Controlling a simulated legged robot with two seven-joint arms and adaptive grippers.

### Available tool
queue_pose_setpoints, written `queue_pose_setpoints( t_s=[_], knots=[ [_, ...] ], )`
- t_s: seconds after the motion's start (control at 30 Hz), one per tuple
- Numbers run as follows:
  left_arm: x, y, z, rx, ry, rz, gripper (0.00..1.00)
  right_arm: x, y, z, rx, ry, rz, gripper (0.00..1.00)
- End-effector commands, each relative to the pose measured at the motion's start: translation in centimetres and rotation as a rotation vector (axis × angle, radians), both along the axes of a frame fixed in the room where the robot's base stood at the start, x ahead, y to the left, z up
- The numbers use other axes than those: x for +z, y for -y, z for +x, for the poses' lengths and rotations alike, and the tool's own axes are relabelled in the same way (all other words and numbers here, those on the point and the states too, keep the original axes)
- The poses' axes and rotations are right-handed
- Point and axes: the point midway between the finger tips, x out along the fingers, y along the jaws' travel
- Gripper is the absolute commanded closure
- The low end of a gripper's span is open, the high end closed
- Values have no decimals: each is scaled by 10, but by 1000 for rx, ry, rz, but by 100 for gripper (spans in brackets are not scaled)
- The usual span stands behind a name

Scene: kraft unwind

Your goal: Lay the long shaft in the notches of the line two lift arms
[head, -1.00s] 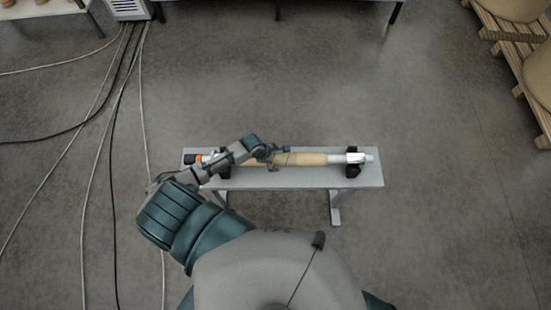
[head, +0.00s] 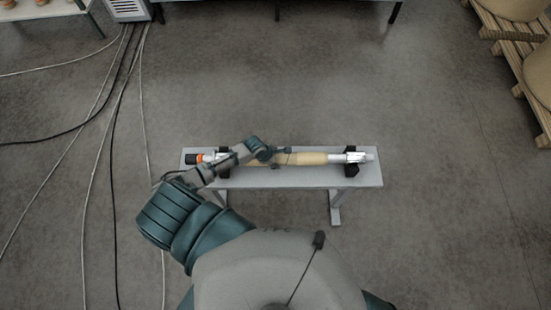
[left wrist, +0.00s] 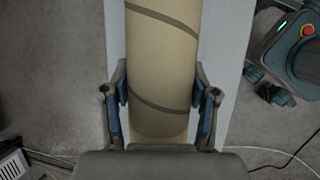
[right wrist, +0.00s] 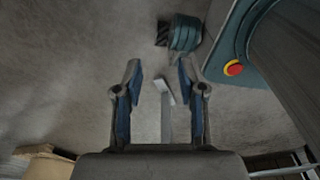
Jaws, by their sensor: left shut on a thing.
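The long shaft (head: 340,158) lies level across the grey bench, with silver ends, an orange band and black tip at the left, and a tan middle section. The tan section (left wrist: 160,70) fills the middle of the left wrist view. My left gripper (head: 278,157) is at this tan section, left of the bench's middle, and is shut on it with one finger on each side (left wrist: 162,105). My right gripper (right wrist: 160,95) is open and empty over the floor, away from the shaft. I cannot make out the line two lift arms in any view.
The grey bench (head: 300,177) has a black support (head: 352,170) under the shaft's right end and another near its left part. Cables (head: 110,130) run over the floor at the left. Pallets with large rolls (head: 515,50) stand at the far right. The floor beyond the bench is clear.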

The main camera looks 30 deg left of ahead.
Motion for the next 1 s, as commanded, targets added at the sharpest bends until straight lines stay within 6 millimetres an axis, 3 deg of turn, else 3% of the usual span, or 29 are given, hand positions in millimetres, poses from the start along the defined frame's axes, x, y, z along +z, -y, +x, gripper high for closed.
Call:
queue_pose_setpoints(
  t_s=[0.03, 0.17, 0.2, 0.53, 0.83, 1.0],
  knots=[
    [2, 0, 2, 0, 6, -4, 64, 0, 2, 0, 1, 1, -3, 60],
    [2, -2, 1, -1, 6, -6, 96, 0, 9, 0, 3, 0, -11, 60],
    [4, -2, 4, 0, 13, -9, 100, 1, 10, 0, 4, 1, -13, 60],
    [11, -3, 3, 1, 11, -9, 100, 1, 16, 0, 4, 1, -20, 60],
    [22, 0, 2, -1, 9, -8, 100, 0, 0, 0, -2, 1, 0, 60],
    [28, 0, 2, 1, 9, -7, 100, 0, 1, 0, -1, 1, -1, 60]
  ],
)
